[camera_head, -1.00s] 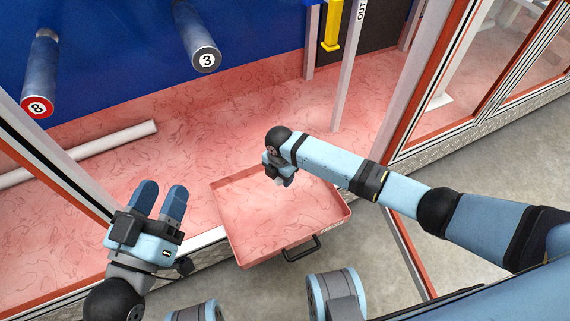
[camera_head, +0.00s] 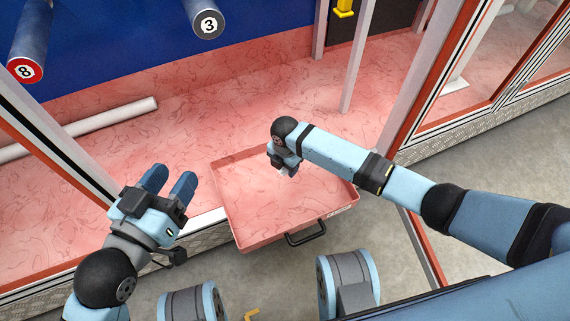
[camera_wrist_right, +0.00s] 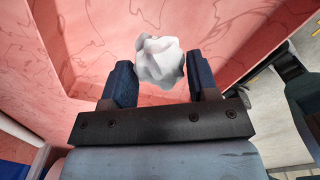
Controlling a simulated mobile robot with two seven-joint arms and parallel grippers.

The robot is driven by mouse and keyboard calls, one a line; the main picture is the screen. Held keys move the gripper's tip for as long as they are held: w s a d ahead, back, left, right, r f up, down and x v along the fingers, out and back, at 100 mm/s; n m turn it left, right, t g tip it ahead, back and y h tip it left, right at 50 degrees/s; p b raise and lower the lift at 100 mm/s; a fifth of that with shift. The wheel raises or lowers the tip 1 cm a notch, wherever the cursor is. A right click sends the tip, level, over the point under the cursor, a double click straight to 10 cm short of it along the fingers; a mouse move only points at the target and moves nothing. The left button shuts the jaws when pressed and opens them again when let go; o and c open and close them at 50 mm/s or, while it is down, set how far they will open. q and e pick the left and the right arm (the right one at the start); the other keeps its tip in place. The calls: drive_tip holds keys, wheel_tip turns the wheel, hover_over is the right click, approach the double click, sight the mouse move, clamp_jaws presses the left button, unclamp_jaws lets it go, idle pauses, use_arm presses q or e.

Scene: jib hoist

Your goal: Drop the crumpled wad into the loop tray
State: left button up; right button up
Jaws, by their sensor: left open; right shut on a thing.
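The crumpled wad (camera_wrist_right: 160,58) is white and sits between the two fingers of my right gripper in the right wrist view. My right gripper (camera_head: 283,170) is shut on it and is over the loop tray in the head view; the arm mostly hides the wad there. The loop tray (camera_head: 245,212) is a shallow, square, pinkish-red tray with a black loop handle (camera_head: 306,234) on its near side. I cannot tell exactly how high the gripper is above the tray floor. My left gripper (camera_head: 170,179) is open and empty, left of the tray.
A blue panel carries cylinders marked 8 (camera_head: 28,60) and 3 (camera_head: 207,22). A white tube (camera_head: 110,121) lies on the pink floor at left. A grey upright post (camera_head: 357,60) stands behind the tray. A framed glass barrier (camera_head: 470,75) is at right.

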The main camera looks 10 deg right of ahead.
drive_tip(key=o, duration=1)
drive_tip(key=shift+r, duration=0.15)
use_arm(q)
wheel_tip(320, 180, up, 9)
drive_tip(key=n+t+p, duration=0.2)
drive_tip(key=t+p, duration=0.1)
drive_tip(key=p, duration=0.7)
use_arm(e)
wheel_tip(320, 180, up, 8)
drive_tip(key=shift+r, duration=0.2)
use_arm(q)
drive_tip(key=s+a+f+g+y+p, duration=0.3)
drive_tip(key=a+f+g+y+p, duration=0.1)
drive_tip(key=f, duration=0.7)
drive_tip(key=shift+a+g+y+p, duration=0.3)
drive_tip(key=shift+a+g+p, duration=0.3)
drive_tip(key=shift+a, duration=0.15)
use_arm(e)
drive_tip(key=shift+r, duration=2.55)
